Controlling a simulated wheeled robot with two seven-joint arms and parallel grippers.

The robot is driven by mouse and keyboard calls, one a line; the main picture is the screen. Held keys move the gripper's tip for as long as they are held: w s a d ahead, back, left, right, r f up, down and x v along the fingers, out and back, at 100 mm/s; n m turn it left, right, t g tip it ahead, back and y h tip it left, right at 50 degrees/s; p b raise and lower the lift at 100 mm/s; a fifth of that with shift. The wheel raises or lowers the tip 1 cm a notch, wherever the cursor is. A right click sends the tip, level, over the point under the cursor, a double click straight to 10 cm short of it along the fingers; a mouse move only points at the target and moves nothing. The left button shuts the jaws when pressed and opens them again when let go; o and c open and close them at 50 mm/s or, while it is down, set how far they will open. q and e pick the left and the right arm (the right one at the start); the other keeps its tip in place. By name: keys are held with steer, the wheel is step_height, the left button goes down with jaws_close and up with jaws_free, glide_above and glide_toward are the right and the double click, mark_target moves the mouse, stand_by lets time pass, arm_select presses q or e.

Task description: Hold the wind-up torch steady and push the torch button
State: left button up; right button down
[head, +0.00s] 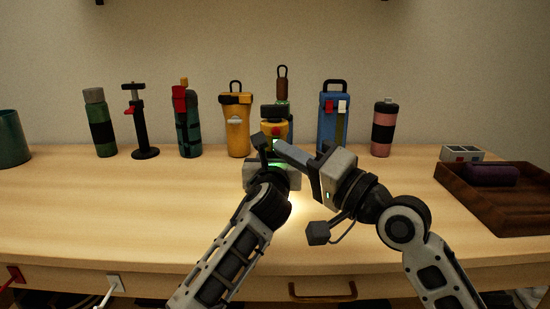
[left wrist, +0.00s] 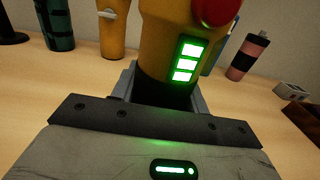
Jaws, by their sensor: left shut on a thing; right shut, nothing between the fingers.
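The wind-up torch (head: 275,129) is yellow with a black top and stands upright at the middle of the table. In the left wrist view its yellow body (left wrist: 163,35) shows a strip of lit green bars and a red button (left wrist: 216,9) at the top edge. My left gripper (head: 272,163) is shut around the torch's lower part; its fingers (left wrist: 165,88) flank the dark base. My right gripper (head: 279,148) is shut and empty, its fingertips just in front of the torch. Whether they touch it, I cannot tell. My grippers hide the torch's lower part in the head view.
Behind stand several bottles and flasks, including a yellow flask (head: 237,135), a blue container (head: 328,128) and a pink bottle (head: 383,140). A wooden tray (head: 460,205) with a purple item (head: 491,174) lies at right. A bright patch lights the table near my grippers. The front left tabletop is clear.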

arm_select(q)
steer(key=o, duration=1.2)
steer(key=shift+o, duration=0.2)
